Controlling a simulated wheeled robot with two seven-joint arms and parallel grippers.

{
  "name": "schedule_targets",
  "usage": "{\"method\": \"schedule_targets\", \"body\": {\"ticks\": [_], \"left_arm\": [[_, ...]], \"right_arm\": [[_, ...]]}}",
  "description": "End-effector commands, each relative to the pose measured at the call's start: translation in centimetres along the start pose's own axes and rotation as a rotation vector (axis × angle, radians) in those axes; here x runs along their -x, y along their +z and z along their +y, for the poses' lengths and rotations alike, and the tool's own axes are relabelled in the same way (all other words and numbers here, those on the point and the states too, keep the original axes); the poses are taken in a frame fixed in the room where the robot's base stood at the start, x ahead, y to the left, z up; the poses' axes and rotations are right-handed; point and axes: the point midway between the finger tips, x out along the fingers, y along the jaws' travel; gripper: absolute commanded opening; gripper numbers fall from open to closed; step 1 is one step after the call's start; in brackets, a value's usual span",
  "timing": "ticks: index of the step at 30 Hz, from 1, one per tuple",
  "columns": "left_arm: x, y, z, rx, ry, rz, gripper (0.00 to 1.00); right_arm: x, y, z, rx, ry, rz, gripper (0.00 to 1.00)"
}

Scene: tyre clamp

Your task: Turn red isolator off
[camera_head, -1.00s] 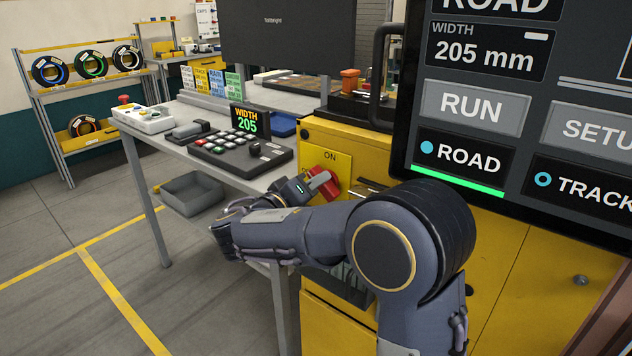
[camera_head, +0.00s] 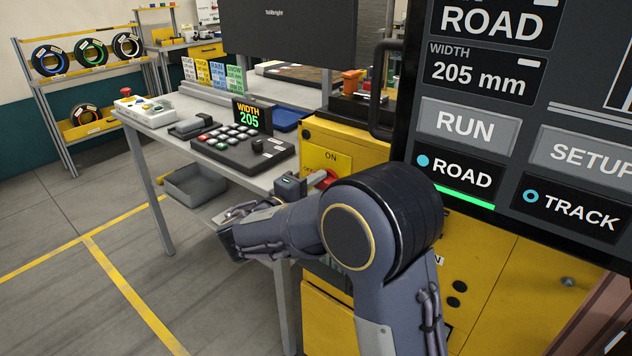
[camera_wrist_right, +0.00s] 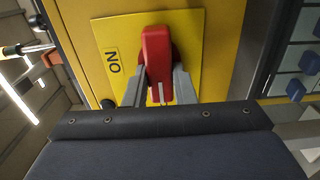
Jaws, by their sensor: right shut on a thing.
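The red isolator handle (camera_wrist_right: 157,55) stands on a yellow plate (camera_wrist_right: 190,25) on the yellow cabinet. In the right wrist view it runs up and down the picture, with the ON label to its left. My right gripper (camera_wrist_right: 160,92) is shut on the handle, one grey finger on each side. In the head view the red isolator (camera_head: 329,178) shows only in part, below the ON label, behind my right gripper (camera_head: 313,182) and arm. My left gripper is not in view.
The large touch screen (camera_head: 480,140) hangs close at the right. A grey bench (camera_head: 185,140) with a keypad console (camera_head: 240,148) stands left of the cabinet. A grey bin (camera_head: 195,187) sits below it. The floor at the left is clear.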

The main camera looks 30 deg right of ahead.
Motion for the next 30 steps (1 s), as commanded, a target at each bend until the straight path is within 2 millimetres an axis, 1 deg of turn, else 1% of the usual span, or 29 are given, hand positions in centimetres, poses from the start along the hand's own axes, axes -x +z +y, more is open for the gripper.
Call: {"method": "schedule_targets", "body": {"ticks": [15,16,20,27,30], "left_arm": [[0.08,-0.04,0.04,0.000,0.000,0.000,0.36],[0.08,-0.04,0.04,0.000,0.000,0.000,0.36],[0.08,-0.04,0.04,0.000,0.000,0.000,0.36],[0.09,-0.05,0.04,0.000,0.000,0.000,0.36],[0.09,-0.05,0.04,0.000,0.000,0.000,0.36]], "right_arm": [[0.09,-0.03,-0.18,0.022,-0.002,0.002,0.01],[0.09,-0.04,-0.18,0.021,-0.002,0.002,0.28],[0.07,-0.03,-0.14,0.020,-0.002,0.002,0.45],[0.03,-0.02,-0.07,0.017,-0.001,0.001,0.45],[0.39,-0.05,-0.06,0.017,0.000,0.002,0.45]]}}
